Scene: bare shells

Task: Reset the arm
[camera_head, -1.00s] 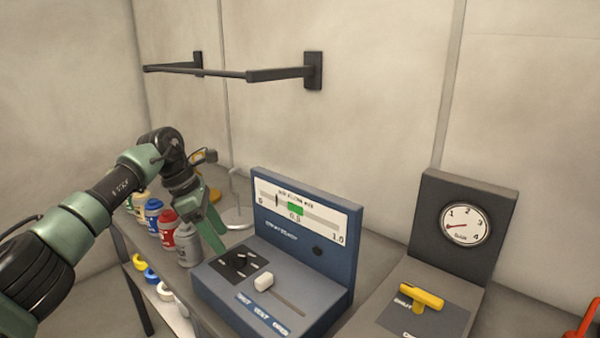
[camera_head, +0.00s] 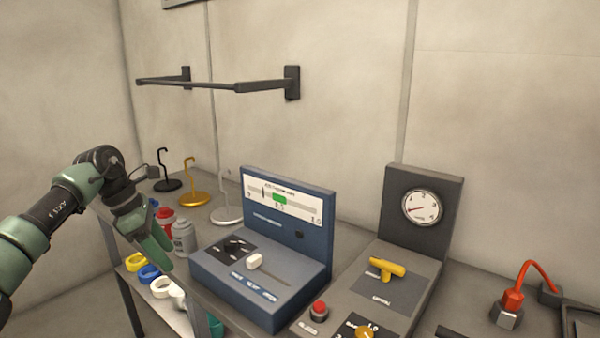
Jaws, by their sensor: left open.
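My left arm comes in from the left, and its green-fingered gripper (camera_head: 158,248) points down in front of the bottles at the table's left end. The gripper is open, and I see nothing between its fingers. It is to the left of the blue control box (camera_head: 262,265) and apart from it. The arm hides part of the bottles, including a red one (camera_head: 165,217) and a grey one (camera_head: 183,238). My right gripper is not in view.
Hooked stands in black (camera_head: 167,184), gold (camera_head: 194,197) and silver (camera_head: 227,213) stand behind the bottles. A grey gauge panel (camera_head: 420,240) with a yellow handle (camera_head: 386,268) is to the right. A wall rail (camera_head: 215,86) hangs above. Coloured rings (camera_head: 149,273) lie on the lower shelf.

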